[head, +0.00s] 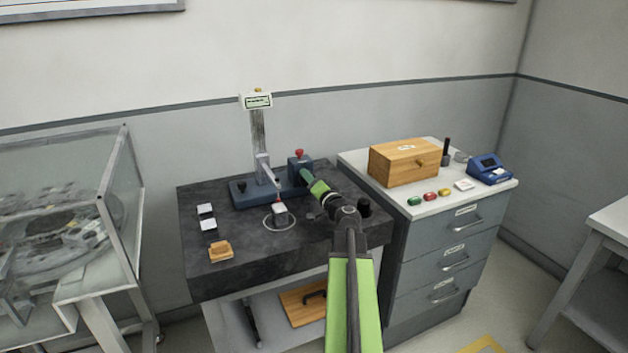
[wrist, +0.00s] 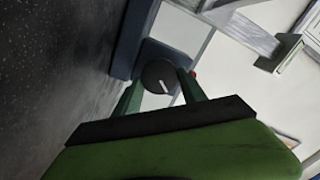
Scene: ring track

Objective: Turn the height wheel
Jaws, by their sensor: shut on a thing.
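The height wheel (wrist: 158,77) is a dark round knob with a white mark, on the blue block of the height gauge. My gripper (wrist: 161,92) has its two green fingers on either side of the wheel and is shut on it. In the head view my gripper (head: 305,176) reaches the blue block (head: 300,163) with the red knob on top, and the wheel is hidden behind the gripper. The gauge column (head: 258,130) with a small display (head: 257,101) rises from the blue base (head: 245,194) on the black slab.
The dark slab (head: 215,275) carries light gauge blocks (head: 206,210) and a small wooden piece (head: 220,251) at left. A ringed block (head: 281,216) sits under the probe. A drawer cabinet (head: 450,255) with a wooden box (head: 404,162) stands at right, a glass case (head: 70,210) at left.

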